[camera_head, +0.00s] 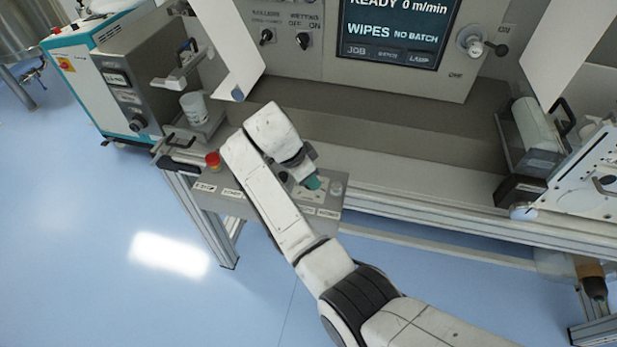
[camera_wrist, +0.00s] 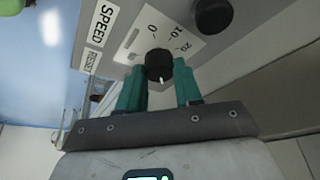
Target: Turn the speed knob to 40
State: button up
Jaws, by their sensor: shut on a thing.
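A small white mark is on the knob's lower edge; the rest of the scale is hidden. A SPEED label (camera_wrist: 102,22) is at the left. My gripper (camera_wrist: 160,72) has its two teal fingers either side of the knob and is shut on it. In the head view my gripper (camera_head: 312,182) is down at the small control panel (camera_head: 328,203), hiding the knob.
A red stop button (camera_head: 212,159) is at the panel's left end. The screen (camera_head: 397,25) above reads READY 0 m/min. The machine's front ledge (camera_head: 400,150) is behind the panel; blue floor lies in front.

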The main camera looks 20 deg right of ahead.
dwell(0.4)
jog(key=o, duration=1)
jog(key=v, duration=1)
jog(key=shift+a+r+b, duration=0.1)
jog(key=shift+r+b, duration=0.25)
jog(key=shift+b, duration=0.05)
